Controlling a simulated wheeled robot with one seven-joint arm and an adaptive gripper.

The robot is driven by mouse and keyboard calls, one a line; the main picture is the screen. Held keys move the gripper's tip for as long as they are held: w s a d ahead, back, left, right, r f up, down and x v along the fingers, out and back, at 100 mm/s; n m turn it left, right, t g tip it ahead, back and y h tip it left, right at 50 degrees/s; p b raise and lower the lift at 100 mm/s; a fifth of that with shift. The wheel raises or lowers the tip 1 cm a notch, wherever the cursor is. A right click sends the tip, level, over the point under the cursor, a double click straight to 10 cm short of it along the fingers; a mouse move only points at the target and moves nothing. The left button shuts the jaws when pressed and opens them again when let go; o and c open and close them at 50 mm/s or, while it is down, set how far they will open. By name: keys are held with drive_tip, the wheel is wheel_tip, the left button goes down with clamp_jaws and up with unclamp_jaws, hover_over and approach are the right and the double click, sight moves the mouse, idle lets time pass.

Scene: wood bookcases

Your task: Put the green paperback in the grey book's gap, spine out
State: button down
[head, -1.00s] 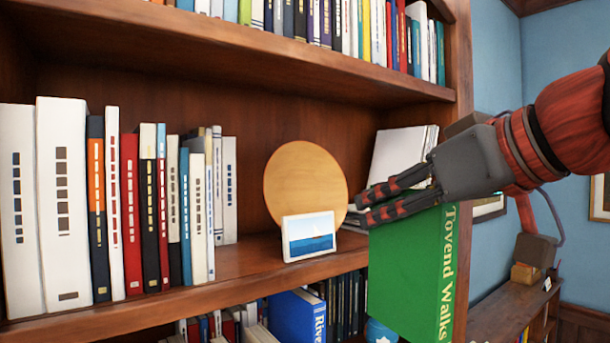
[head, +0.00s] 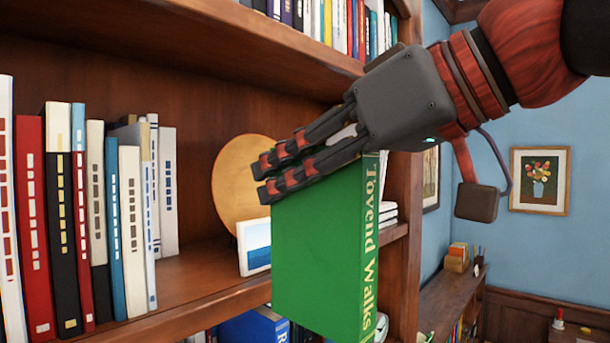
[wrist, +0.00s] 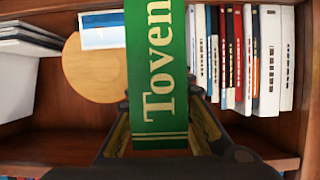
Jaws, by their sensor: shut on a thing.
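The green paperback (head: 318,250) hangs upright from my gripper (head: 268,178) in the head view. Its spine reads "Tovend Walks" and faces right, toward the camera side. My gripper is shut on its top part, with the fingers along the cover. In the wrist view the green paperback (wrist: 157,75) shows spine toward the camera, between my fingers (wrist: 160,125). It is in front of the middle shelf, apart from the row of books (head: 95,215). I cannot make out a grey book or its gap with certainty; the paperback and my arm hide part of the shelf.
A round wooden disc (head: 240,180) and a small framed boat picture (head: 254,247) stand on the middle shelf (head: 190,285). White books or papers (head: 387,213) lie behind the paperback at the right. The right upright (head: 403,180) of the bookcase is close to my gripper.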

drive_tip(key=w+a+f+p, duration=0.3)
drive_tip(key=w+a+p, duration=0.1)
drive_tip(key=w+a, duration=1.2)
drive_tip(key=shift+a+p, duration=0.35)
drive_tip(key=shift+a, duration=1.65)
drive_tip(key=shift+f, duration=0.2)
idle(0.4)
drive_tip(key=c, duration=1.5)
unclamp_jaws()
drive_tip(key=shift+f, duration=0.1)
